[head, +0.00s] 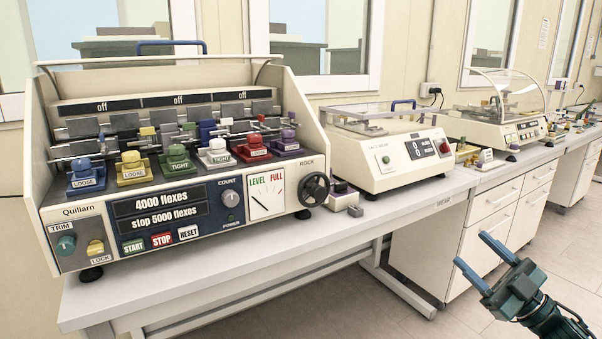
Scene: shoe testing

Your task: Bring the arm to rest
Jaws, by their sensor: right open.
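My right gripper (474,262) is at the lower right of the head view. Its two blue-grey fingers are apart and point up and to the left. Nothing is between them. It hangs in free air in front of the bench, over the floor and apart from the drawers. My left gripper is not in the picture.
A flexing machine (75,222) labelled Quillarn stands at the left on the bench (240,262). A second machine (395,178) with a lit display and a third with a clear cover (505,132) stand further right. White drawers (492,205) are under the bench. The floor (375,315) in front is clear.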

